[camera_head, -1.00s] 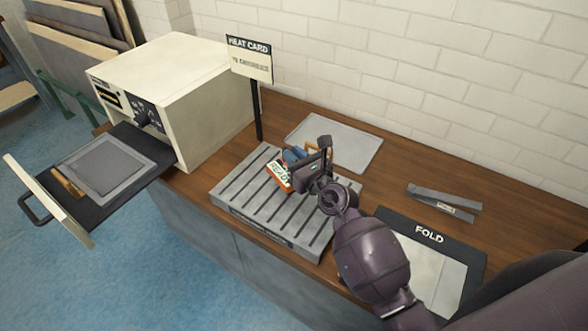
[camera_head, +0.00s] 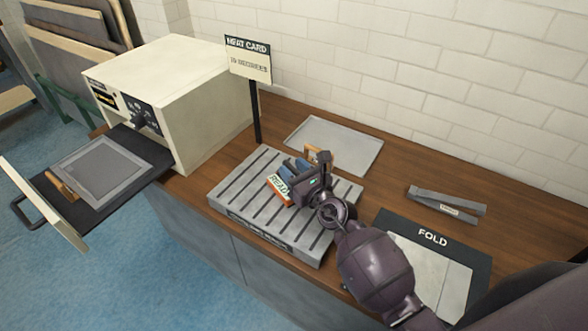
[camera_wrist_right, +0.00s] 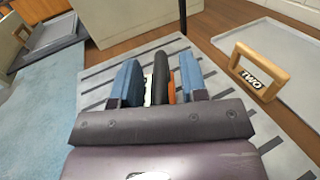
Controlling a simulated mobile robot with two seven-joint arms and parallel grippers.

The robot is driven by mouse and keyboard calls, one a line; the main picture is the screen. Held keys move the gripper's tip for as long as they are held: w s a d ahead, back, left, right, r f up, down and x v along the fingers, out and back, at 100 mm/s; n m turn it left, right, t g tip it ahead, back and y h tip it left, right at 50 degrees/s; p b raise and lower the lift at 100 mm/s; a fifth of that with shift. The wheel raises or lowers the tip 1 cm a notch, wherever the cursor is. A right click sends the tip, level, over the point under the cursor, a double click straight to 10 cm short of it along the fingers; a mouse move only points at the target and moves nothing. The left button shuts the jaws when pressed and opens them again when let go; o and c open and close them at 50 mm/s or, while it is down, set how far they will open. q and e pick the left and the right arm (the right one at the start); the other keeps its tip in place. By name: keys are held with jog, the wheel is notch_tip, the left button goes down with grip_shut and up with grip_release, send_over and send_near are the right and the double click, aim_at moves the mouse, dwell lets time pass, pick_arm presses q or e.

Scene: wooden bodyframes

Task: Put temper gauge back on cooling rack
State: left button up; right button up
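The temper gauge (camera_head: 279,188), an orange block with a white lettered face, is at my right gripper (camera_head: 293,172) over the slotted grey cooling rack (camera_head: 240,190). The rack's slats also show in the right wrist view (camera_wrist_right: 100,75). My left gripper is not in view.
A wooden handle marked TWO (camera_wrist_right: 262,72) stands beside the gripper. A flat grey tray (camera_head: 345,140) lies behind the rack. The oven (camera_head: 170,85) with its drawer out (camera_head: 150,155) is left. Metal tongs (camera_head: 446,203) and the FOLD board (camera_head: 433,238) are right.

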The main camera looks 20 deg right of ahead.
jog(key=shift+r, duration=0.2)
jog(key=v, duration=1.2)
jog(key=shift+a, duration=0.1)
jog(key=shift+s, duration=0.1)
